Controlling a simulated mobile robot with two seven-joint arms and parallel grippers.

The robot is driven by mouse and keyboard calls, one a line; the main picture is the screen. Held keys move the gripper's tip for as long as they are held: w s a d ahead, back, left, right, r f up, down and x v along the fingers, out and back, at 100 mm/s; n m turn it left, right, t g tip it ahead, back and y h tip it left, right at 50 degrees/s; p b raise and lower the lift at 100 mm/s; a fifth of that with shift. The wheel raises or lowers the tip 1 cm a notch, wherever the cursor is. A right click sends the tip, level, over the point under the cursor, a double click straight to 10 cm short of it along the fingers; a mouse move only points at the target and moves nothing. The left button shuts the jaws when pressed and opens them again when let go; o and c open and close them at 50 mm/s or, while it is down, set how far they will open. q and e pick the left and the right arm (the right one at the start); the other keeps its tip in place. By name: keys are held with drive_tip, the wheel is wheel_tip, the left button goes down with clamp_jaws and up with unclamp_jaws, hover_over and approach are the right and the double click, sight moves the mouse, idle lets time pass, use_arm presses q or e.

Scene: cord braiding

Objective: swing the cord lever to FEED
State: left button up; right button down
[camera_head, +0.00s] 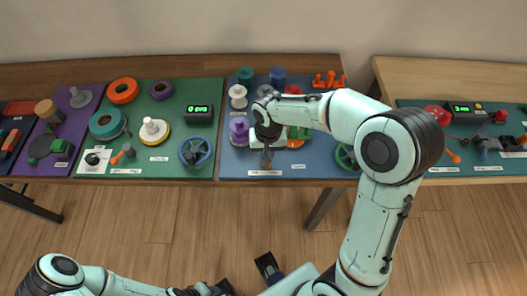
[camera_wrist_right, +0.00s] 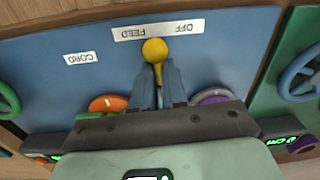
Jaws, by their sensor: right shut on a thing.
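The cord lever (camera_wrist_right: 154,50) has a yellow ball knob and a thin yellow shaft, seen in the right wrist view. Its knob lies beside the FEED word on the white FEED/OFF label (camera_wrist_right: 123,36), which appears upside down there. My right gripper (camera_wrist_right: 158,78) is shut on the lever's shaft, below the knob. In the head view the right gripper (camera_head: 266,160) is at the front of the blue panel (camera_head: 232,165), and the lever is largely hidden.
The CORD label (camera_wrist_right: 81,58) is beside the lever. An orange disc (camera_wrist_right: 108,103) and a purple ring (camera_wrist_right: 212,97) sit near the fingers. A green panel (camera_head: 180,95) with spools and a blue handwheel (camera_head: 196,152) lies to the left. The floor in front is clear.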

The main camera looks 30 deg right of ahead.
drive_tip(key=n, duration=0.3)
drive_tip(key=d+n, duration=0.1)
drive_tip(key=n, duration=0.1)
drive_tip(key=shift+s+d+f+p, duration=0.1)
drive_tip(key=shift+s+p, duration=0.25)
drive_tip(key=shift+s, duration=0.05)
drive_tip(key=shift+n, duration=0.3)
drive_tip(key=c, duration=1.2)
unclamp_jaws()
drive_tip(key=shift+d, duration=0.1)
drive_tip(key=shift+o, duration=0.2)
drive_tip(key=shift+w+r, duration=0.1)
drive_tip(key=shift+r, duration=0.3)
wheel_tip(320, 180, up, 13)
drive_tip(key=p, duration=0.1)
drive_tip(key=shift+d+p, duration=0.2)
drive_tip(key=shift+p, duration=0.15)
drive_tip(key=shift+f, duration=0.2)
